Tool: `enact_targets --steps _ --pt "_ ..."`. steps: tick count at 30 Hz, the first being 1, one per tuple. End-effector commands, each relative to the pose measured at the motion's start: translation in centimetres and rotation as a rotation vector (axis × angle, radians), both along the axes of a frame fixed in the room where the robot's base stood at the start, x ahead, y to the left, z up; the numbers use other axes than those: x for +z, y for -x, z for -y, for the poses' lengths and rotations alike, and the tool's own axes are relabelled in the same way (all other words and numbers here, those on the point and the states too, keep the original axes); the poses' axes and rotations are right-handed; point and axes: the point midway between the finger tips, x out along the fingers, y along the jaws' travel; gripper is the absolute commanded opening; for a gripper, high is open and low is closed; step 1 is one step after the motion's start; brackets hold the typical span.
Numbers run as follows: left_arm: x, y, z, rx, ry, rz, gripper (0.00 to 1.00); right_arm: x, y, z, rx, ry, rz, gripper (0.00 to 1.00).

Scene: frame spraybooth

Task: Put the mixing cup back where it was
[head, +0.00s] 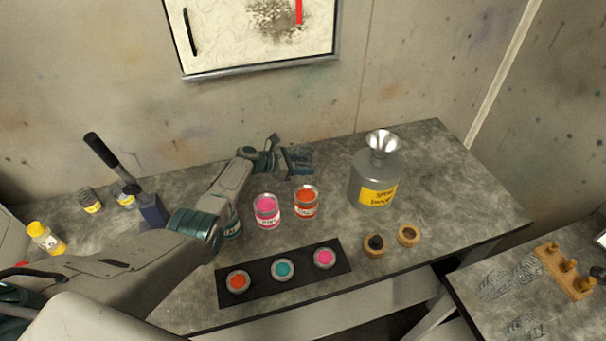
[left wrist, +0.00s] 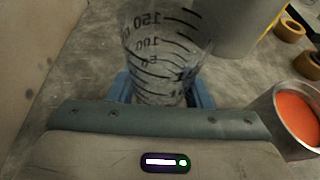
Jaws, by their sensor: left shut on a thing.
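The mixing cup (left wrist: 160,45) is clear with black measuring marks and shows in the left wrist view between blue fingers. My left gripper (head: 298,160) is shut on it, over the back of the grey bench (head: 335,150), left of the grey spray bottle with a funnel. The cup is hard to make out in the head view. I cannot tell whether its base touches the bench. My right gripper is not in view.
Pink (head: 267,212) and orange (head: 306,202) paint cans stand just in front of the gripper. The grey bottle (head: 362,170) is to the right. A black strip (head: 258,284) holds three small paint pots. A side bench (head: 470,310) holds clear items and a wooden rack (head: 566,272).

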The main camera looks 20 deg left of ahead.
Motion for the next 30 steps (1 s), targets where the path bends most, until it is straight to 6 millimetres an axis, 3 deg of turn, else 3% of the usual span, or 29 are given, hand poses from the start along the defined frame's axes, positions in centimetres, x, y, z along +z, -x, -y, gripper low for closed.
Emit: enact_targets --steps 12,26,27,30 --pt "-4.1 0.0 0.0 0.002 0.000 -0.002 0.20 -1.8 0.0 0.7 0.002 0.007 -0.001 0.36" --pt "-4.7 0.0 0.0 0.001 -0.002 0.001 0.20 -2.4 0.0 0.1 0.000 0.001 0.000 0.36" --pt "-4.6 0.0 0.0 0.001 -0.001 0.001 0.49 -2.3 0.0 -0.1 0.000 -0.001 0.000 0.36" --pt "-4.5 0.0 0.0 0.001 -0.001 0.000 0.67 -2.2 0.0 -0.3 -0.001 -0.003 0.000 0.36"
